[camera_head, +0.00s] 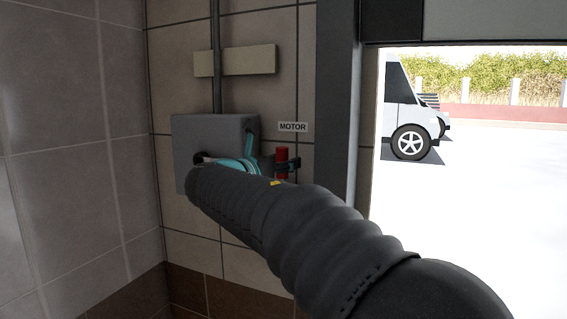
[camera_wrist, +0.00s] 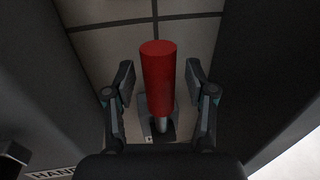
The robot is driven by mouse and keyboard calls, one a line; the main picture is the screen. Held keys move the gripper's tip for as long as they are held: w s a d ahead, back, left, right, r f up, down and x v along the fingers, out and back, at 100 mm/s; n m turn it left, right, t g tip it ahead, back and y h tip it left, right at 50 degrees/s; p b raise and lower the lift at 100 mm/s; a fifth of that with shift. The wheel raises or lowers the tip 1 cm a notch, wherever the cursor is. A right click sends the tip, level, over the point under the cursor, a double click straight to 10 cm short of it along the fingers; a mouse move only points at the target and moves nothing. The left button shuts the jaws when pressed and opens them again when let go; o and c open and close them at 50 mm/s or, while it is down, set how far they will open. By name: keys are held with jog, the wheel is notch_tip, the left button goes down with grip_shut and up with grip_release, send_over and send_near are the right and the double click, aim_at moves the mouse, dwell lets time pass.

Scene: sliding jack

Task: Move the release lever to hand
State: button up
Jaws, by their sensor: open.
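The release lever has a red cylindrical grip (camera_wrist: 158,78) on a short metal rod. In the wrist view it stands between the two open fingers of my gripper (camera_wrist: 158,85), with a gap on each side. In the head view the red grip (camera_head: 281,160) shows beside the grey box, next to a MOTOR label (camera_head: 292,127). My gripper (camera_head: 284,166) is at the lever there, largely hidden behind my arm. A partly cut-off label beginning "HAN" (camera_wrist: 52,172) shows at the lower left of the wrist view.
The grey box (camera_head: 205,135) is on the tiled wall, with a vertical conduit (camera_head: 215,55) above it. A dark door post (camera_head: 338,110) stands to the right of the lever. Beyond it is an open doorway with a white van (camera_head: 408,110) outside.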

jog(key=shift+w, duration=0.1)
grip_shut()
jog(key=shift+d, duration=0.15)
